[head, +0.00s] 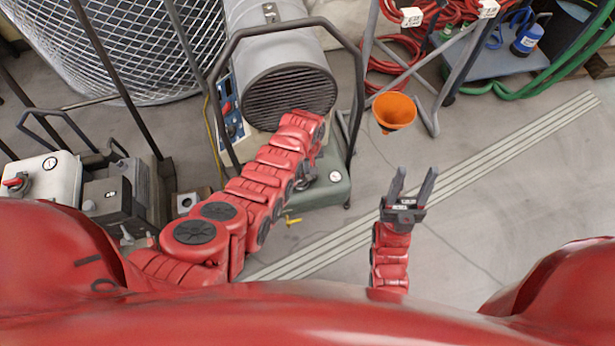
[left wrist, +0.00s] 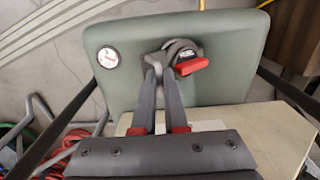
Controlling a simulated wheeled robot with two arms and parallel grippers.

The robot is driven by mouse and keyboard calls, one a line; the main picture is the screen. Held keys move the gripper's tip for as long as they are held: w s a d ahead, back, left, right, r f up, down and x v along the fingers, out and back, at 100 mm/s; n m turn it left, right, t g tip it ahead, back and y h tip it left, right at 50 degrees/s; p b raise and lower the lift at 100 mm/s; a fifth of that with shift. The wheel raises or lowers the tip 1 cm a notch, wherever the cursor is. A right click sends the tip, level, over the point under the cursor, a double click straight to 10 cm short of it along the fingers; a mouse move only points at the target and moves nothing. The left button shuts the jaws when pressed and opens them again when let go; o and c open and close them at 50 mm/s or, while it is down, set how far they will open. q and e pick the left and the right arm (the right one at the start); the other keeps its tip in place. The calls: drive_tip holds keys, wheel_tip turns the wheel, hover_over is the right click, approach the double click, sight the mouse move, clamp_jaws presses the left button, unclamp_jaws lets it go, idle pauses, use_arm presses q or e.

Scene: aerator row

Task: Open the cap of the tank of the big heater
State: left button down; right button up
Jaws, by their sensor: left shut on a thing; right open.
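The big heater (head: 275,40) is a grey cylinder with a black grille, set in a dark tubular frame over a grey-green tank (head: 325,196). The tank's top (left wrist: 225,90) fills much of the left wrist view, with a round white gauge (left wrist: 108,57). The dark cap with a red lever (left wrist: 192,65) sits on the tank. My left gripper (left wrist: 163,62) is shut on the dark part of the cap, left of the lever; in the head view my arm hides its fingers. My right gripper (head: 412,176) is open and empty above the floor, right of the tank.
The heater's frame bars (head: 352,90) stand close around my left arm. An orange funnel (head: 394,111) is right of the heater. Red hoses (head: 395,60) and a cart (head: 495,45) are at the upper right. Grey machines (head: 115,195) stand at left. Floor at lower right is clear.

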use_arm(q)
drive_tip(key=shift+s+a+r+p, duration=0.15)
drive_tip(key=shift+s+a+p, duration=0.15)
drive_tip(key=shift+a+p, duration=0.3)
drive_tip(key=shift+s+a+r+p, duration=0.2)
drive_tip(key=shift+s+a+p, duration=0.15)
drive_tip(key=shift+a, duration=0.4)
drive_tip(key=shift+s+a+r+p, duration=0.15)
drive_tip(key=shift+s+a+p, duration=0.1)
drive_tip(key=shift+a+p, duration=0.35)
drive_tip(key=shift+a, duration=0.1)
drive_tip(key=shift+f, duration=0.1)
drive_tip(key=c, duration=1.1)
unclamp_jaws()
drive_tip(key=shift+o, duration=0.3)
drive_tip(key=shift+d, duration=0.2)
drive_tip(key=shift+w+d, duration=0.15)
drive_tip(key=shift+d, duration=0.05)
